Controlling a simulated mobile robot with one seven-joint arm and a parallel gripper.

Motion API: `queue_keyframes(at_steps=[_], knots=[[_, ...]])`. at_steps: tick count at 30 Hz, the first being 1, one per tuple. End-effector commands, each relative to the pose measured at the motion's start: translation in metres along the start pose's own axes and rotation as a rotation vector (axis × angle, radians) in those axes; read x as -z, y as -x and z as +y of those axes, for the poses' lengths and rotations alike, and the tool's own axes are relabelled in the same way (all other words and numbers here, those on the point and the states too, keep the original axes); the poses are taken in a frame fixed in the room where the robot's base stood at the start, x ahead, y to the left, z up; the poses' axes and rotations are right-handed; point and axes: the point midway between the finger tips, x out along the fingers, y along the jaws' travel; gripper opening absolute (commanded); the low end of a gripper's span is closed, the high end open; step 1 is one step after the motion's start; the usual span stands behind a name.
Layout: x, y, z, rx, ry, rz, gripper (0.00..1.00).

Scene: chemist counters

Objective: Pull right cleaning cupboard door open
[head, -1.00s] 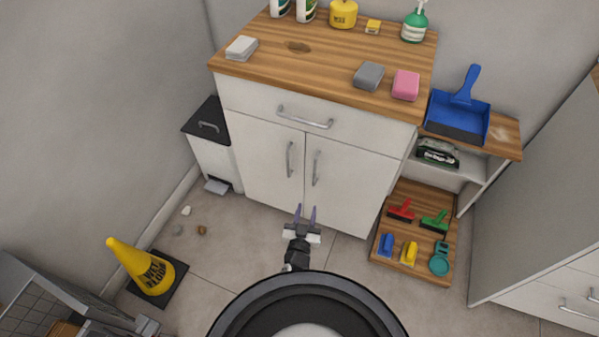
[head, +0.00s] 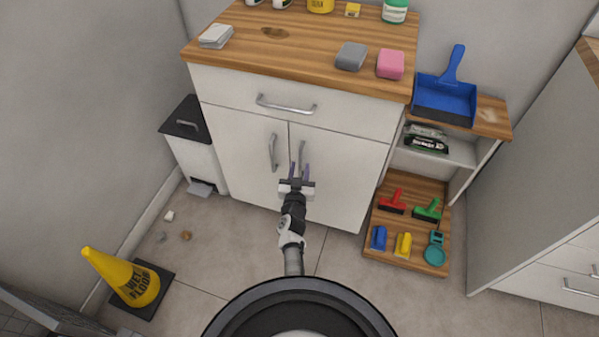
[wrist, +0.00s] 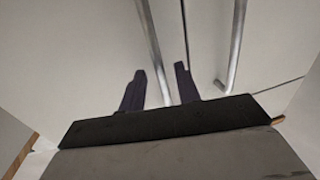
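The white cleaning cupboard has a left door (head: 238,165) and a right door (head: 345,180), both flush with the front. The right door's upright metal handle (head: 301,155) is close to the seam, beside the left door's handle (head: 272,153). My gripper (head: 299,171) is open in front of the right door, its two dark fingers at the lower part of the right handle. In the wrist view, one handle bar (wrist: 154,50) runs down between the fingers (wrist: 161,88), and another bar (wrist: 236,45) is to their right. I cannot tell whether the fingers touch a handle.
A drawer with a handle (head: 286,106) is above the doors. A wooden board with brushes (head: 372,252) lies on the floor at the right. A yellow wet floor cone (head: 122,276) and a lidded bin (head: 195,160) are at the left. The floor before the left door is mostly clear.

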Motion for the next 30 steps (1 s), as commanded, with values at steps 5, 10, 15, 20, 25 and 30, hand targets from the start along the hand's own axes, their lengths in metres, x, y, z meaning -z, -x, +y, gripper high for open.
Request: queue_keyframes(at_steps=[5, 10, 15, 20, 25, 30], knots=[[0.0004, -0.0002, 0.0001, 0.0, 0.0, 0.0, 0.33], [0.0004, 0.0, -0.0001, 0.0, 0.0, 0.0, 0.14], [0.0003, 0.0001, 0.0, 0.0, 0.0, 0.0, 0.0], [0.0003, 0.0001, 0.0001, 0.0, 0.0, 0.0, 0.0], [0.0003, 0.0007, 0.0005, 0.001, 0.0, 0.0, 0.0], [0.0, 0.0035, 0.0024, 0.006, 0.0, -0.001, 0.0]])
